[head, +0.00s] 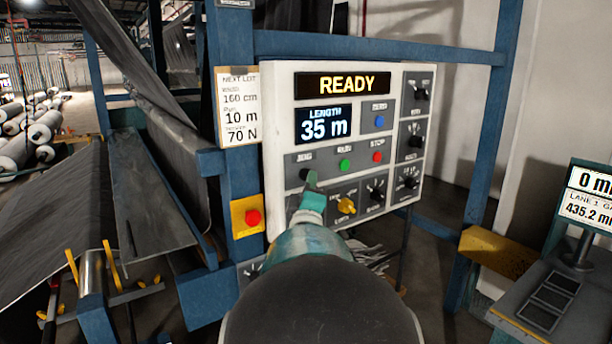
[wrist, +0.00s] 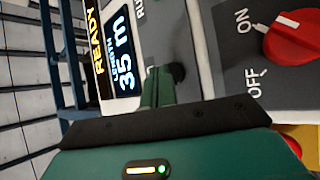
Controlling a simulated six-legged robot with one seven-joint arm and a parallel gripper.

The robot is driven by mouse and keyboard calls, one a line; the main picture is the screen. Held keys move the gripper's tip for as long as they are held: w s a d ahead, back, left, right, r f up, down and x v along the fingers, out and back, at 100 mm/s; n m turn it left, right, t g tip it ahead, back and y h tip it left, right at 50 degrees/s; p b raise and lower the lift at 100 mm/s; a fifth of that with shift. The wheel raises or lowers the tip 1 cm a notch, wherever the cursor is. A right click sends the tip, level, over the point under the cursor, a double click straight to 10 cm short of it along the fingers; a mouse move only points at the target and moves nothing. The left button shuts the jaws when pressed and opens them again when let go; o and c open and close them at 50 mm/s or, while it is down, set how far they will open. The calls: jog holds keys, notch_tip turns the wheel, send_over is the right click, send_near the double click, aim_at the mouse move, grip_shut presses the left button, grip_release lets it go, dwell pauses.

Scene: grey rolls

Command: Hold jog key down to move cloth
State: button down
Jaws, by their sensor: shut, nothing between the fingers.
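The white control panel (head: 279,100) shows READY on its upper display (head: 342,85) and LENGTH 35 m on the lower display (head: 325,125). The black jog key (head: 305,174) is at the left of the key row, beside a green key (head: 345,164) and a red key (head: 377,157). My gripper (head: 311,182) is shut and empty, its tip at the jog key. In the wrist view the dark jog key (wrist: 178,73) shows just beside the green fingers (wrist: 157,88). I cannot tell if they touch. Dark cloth (head: 180,155) hangs at the left of the panel.
A card (head: 239,107) reads NEXT LOT, 160 cm, 10 m, 70 N. A red button on a yellow plate (head: 247,216) sits below it. Knobs, including a yellow one (head: 346,206), lie close to my gripper. A red ON/OFF switch (wrist: 295,40) shows in the wrist view.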

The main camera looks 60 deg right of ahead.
jog(key=shift+s+a, duration=0.1)
jog(key=shift+s, duration=0.15)
jog(key=s, duration=0.1)
jog(key=s+a, duration=0.1)
jog(key=s, duration=0.1)
jog(key=s+a, duration=0.1)
jog(key=shift+s+a, duration=0.15)
jog(key=shift+s, duration=0.1)
dwell(0.8)
